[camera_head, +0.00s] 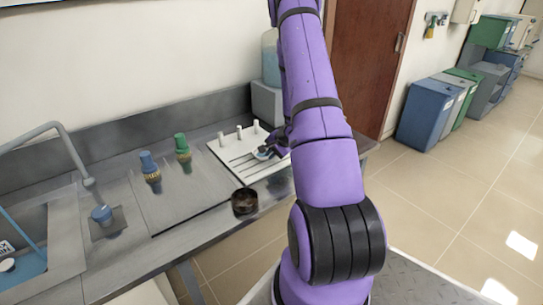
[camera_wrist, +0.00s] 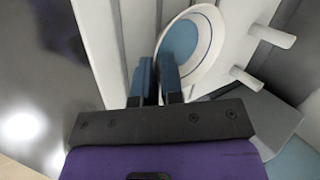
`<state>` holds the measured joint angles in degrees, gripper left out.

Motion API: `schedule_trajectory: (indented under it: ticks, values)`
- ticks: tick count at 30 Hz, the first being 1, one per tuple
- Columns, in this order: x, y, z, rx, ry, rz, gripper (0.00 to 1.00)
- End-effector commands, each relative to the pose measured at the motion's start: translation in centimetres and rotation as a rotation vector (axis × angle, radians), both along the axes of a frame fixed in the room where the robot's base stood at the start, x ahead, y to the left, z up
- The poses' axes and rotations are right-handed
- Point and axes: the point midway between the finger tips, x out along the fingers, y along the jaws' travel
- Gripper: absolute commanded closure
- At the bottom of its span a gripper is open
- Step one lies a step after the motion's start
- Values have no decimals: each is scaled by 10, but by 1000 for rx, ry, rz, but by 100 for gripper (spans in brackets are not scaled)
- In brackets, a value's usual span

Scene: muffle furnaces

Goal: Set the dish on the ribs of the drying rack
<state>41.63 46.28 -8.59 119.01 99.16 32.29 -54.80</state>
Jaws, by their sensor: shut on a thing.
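The dish (camera_wrist: 205,42) is white and round with a blue centre and a thin dark ring near its rim. In the wrist view my gripper (camera_wrist: 158,68) is shut on the dish's near-left rim. The white drying rack (camera_head: 230,152) lies on the counter, with raised ribs and several pegs along its back. The rack (camera_wrist: 133,45) also shows behind and beside the dish in the wrist view. In the head view the dish (camera_head: 262,154) is small at my gripper (camera_head: 272,150), over the rack. I cannot tell whether the dish touches the ribs.
A dark round pot (camera_head: 244,202) stands at the counter's front, left of my arm. A sink with a tap (camera_head: 70,145) is at far left.

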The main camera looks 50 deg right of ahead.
Motion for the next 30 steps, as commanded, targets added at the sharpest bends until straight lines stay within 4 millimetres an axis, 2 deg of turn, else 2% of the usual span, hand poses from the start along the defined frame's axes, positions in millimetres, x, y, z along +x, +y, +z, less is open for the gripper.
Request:
schedule_trajectory:
  ticks: [2,13,14,15,16,17,25,30]
  values:
    - [0,0,-7,1,0,-2,100]
    - [0,0,-10,0,-1,1,100]
    - [0,0,-9,0,-1,1,85]
    - [0,0,-9,0,-1,1,76]
    - [0,0,-9,0,-1,1,69]
    - [0,0,-9,0,-1,1,67]
    - [0,0,-8,0,0,0,67]
    - [-7,-1,5,-2,-2,-1,67]
